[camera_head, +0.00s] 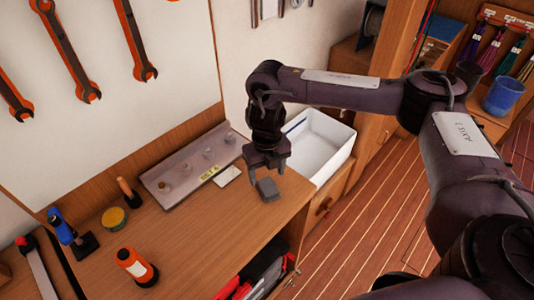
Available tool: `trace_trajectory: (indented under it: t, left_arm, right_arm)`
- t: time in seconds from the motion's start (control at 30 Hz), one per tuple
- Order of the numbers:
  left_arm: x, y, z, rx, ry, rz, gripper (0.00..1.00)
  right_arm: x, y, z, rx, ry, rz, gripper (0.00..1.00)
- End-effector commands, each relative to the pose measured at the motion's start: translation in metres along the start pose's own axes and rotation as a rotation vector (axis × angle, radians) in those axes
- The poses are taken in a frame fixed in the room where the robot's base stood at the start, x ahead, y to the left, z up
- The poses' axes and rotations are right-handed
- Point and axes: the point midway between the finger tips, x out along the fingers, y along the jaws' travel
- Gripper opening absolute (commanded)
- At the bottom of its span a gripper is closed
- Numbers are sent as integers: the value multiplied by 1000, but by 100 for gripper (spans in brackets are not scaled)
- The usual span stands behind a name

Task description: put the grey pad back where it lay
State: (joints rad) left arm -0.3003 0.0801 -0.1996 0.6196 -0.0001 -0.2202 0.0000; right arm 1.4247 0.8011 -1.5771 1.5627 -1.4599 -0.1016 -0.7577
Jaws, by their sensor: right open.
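The grey pad (267,189) shows as a small grey block at the right part of the wooden worktop, near its right edge. My right gripper (266,168) is open and points down just above and behind the pad in the picture. I cannot tell whether its fingers touch the pad. The pad's upper end is partly hidden by the gripper. My left gripper is not in view.
A white card (228,175) and a grey tray (163,180) with several small knobs lie left of the gripper. A white bin (325,152) stands behind right. An orange bottle (136,267), a yellow-topped tin (114,218) and a blue-handled tool (63,228) stand left. The worktop's middle is clear.

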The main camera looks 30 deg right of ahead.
Motion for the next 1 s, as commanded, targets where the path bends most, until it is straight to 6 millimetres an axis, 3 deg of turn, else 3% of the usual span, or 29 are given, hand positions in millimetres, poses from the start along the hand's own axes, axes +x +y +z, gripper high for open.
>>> trace_trajectory:
  t: [0.03,0.2,0.4,1.0]
  left_arm:
    - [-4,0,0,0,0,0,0]
    - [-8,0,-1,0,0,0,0]
    - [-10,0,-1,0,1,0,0]
    - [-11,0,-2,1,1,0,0]
  right_arm:
    - [-15,0,2,-1,-6,-1,64]
    - [-44,-1,1,0,-5,-2,64]
    - [-65,0,1,0,-2,-1,64]
    - [-71,0,0,1,0,0,64]
